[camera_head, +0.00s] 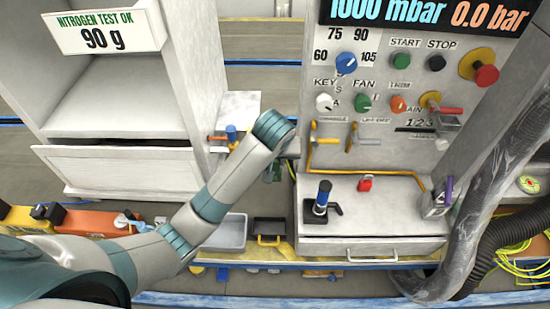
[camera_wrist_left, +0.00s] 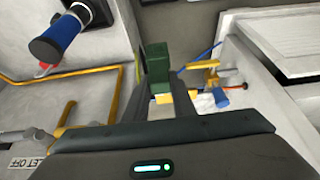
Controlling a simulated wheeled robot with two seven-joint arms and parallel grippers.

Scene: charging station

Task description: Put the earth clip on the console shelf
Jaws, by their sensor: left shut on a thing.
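The earth clip (camera_wrist_left: 157,68) is a small green block with a yellow part, between the fingertips of my left gripper (camera_wrist_left: 154,98) in the left wrist view. The gripper is shut on it. In the head view the green clip (camera_head: 273,172) shows partly below my left wrist, just left of the console; the fingers there are mostly hidden by my arm. The console shelf (camera_head: 385,220) is the pale ledge under the control panel, to the right of the clip. The clip appears held in the air, off the shelf. My right gripper is not in view.
A yellow pipe (camera_head: 309,150) edges the shelf's left and back. A grey tray (camera_head: 230,232) and a black tray (camera_head: 270,226) lie lower left. A plastic-wrapped hose (camera_head: 480,190) is at right.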

